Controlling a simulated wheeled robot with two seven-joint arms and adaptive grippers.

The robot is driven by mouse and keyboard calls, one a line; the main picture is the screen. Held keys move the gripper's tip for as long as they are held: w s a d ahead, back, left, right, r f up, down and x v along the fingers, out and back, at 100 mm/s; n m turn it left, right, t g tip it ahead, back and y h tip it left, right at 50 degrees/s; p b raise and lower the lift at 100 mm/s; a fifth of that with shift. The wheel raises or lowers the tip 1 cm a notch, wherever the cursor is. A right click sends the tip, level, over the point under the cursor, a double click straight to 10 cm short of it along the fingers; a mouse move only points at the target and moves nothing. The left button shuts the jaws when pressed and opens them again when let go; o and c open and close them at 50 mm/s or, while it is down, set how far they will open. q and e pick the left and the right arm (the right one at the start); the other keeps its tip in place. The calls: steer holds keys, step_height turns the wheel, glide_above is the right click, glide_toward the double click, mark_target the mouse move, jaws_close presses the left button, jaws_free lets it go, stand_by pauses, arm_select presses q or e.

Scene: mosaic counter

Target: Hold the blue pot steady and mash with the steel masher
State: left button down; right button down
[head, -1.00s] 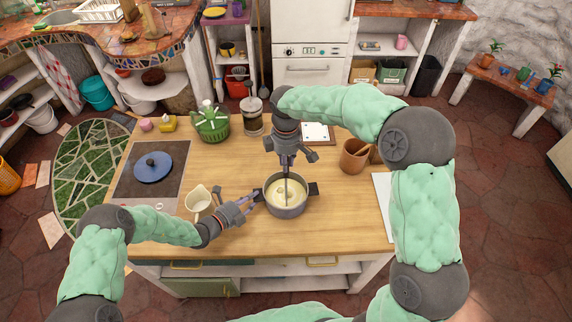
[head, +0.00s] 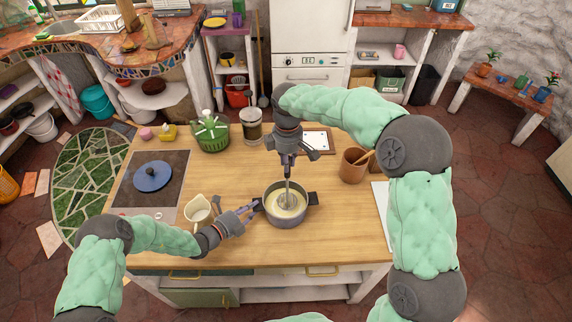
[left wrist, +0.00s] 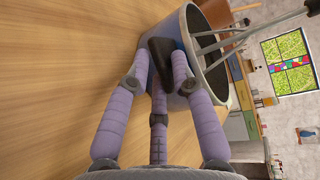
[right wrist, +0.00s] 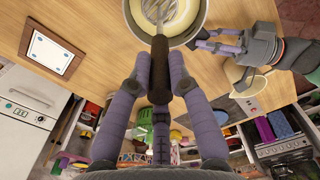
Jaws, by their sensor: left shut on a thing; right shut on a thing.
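The blue pot (head: 288,221), grey-blue outside, stands upright on the wooden counter with pale yellow mash (head: 298,211) inside. My left gripper (head: 255,206) is shut on the pot's dark left handle; the left wrist view shows the fingers around this handle (left wrist: 160,58). My right gripper (head: 288,158) is above the pot, shut on the dark handle (right wrist: 159,62) of the steel masher (head: 288,186). The masher points down into the pot, and its wire head (right wrist: 157,10) shows at the mash. Whether the head touches the pot's bottom is hidden.
A cream jug (head: 197,208) stands close to my left gripper. A hob (head: 135,199) with a blue lid (head: 153,177) is at the left. A green basket (head: 210,136), a glass jar (head: 252,132) and a brown crock (head: 352,166) stand farther back. The front right counter is clear.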

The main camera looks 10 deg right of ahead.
arm_select(q)
steer(key=shift+s+f, duration=0.15)
arm_select(e)
steer(key=shift+w+f, duration=0.1)
steer(key=shift+f, duration=2.15)
steer(key=shift+r, duration=2.3)
steer(key=shift+r, duration=3)
arm_select(q)
steer(key=c, duration=1)
jaws_free()
